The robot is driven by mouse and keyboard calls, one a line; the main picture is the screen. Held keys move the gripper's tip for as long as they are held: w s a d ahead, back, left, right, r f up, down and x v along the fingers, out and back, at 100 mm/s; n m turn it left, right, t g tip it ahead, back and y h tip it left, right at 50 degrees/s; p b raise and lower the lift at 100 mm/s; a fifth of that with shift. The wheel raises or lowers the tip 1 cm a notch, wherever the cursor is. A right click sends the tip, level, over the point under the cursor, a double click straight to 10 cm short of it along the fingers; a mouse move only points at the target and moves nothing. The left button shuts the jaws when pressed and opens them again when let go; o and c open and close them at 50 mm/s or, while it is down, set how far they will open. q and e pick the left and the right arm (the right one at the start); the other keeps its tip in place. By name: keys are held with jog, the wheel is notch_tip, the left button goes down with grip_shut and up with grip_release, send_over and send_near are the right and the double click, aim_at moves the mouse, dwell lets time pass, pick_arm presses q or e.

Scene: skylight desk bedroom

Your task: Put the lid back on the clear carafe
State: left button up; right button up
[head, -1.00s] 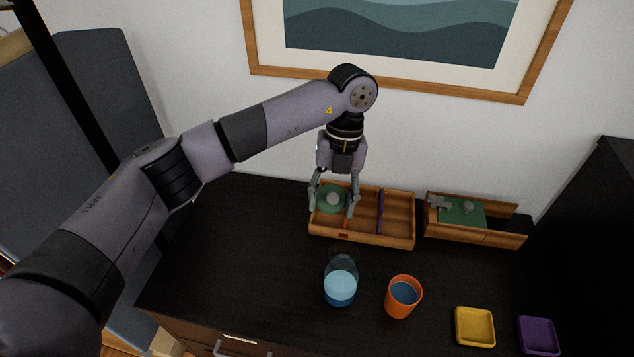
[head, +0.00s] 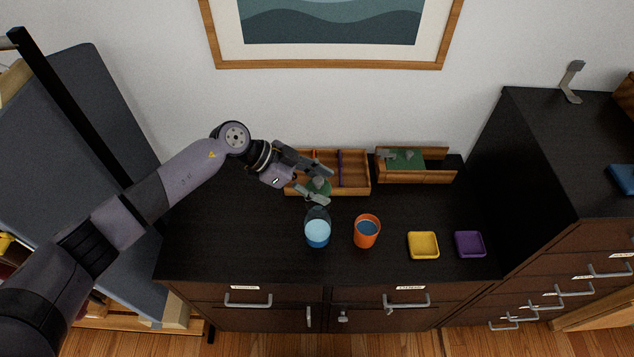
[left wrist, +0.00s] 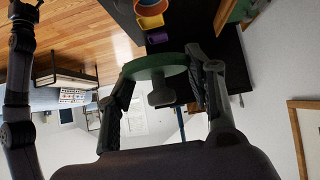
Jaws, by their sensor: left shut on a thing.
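The clear carafe (head: 317,236) stands upright on the dark desk with blue liquid in it. Its top is open. The lid (head: 317,192) is a green disc with a grey knob. My left gripper (head: 321,185) is shut on the lid's knob and holds it near the front left of the wooden organizer, just behind the carafe in the picture. The gripper is tilted, pointing to the right.
An orange cup (head: 366,233) with blue liquid stands right of the carafe. A yellow tray (head: 423,245) and a purple tray (head: 470,244) lie further right. The wooden organizer (head: 356,191) and a second wooden box (head: 430,178) stand behind. The desk left of the carafe is clear.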

aim_at(318, 205)
pick_arm(q)
jog(key=shift+w+f+b, duration=0.1)
jog(key=shift+f+b, duration=0.45)
jog(key=shift+f, duration=0.1)
notch_tip(318, 205, down, 3)
jog(key=b, duration=0.4)
jog(key=shift+f, duration=1)
jog(key=shift+r+p, duration=0.1)
jog(key=shift+p, duration=0.7)
jog(key=shift+f+p, duration=0.2)
jog(key=shift+p, duration=0.15)
dwell(0.9)
jog(key=shift+p, duration=0.4)
dwell(0.3)
dwell(0.4)
jog(key=o, duration=0.9)
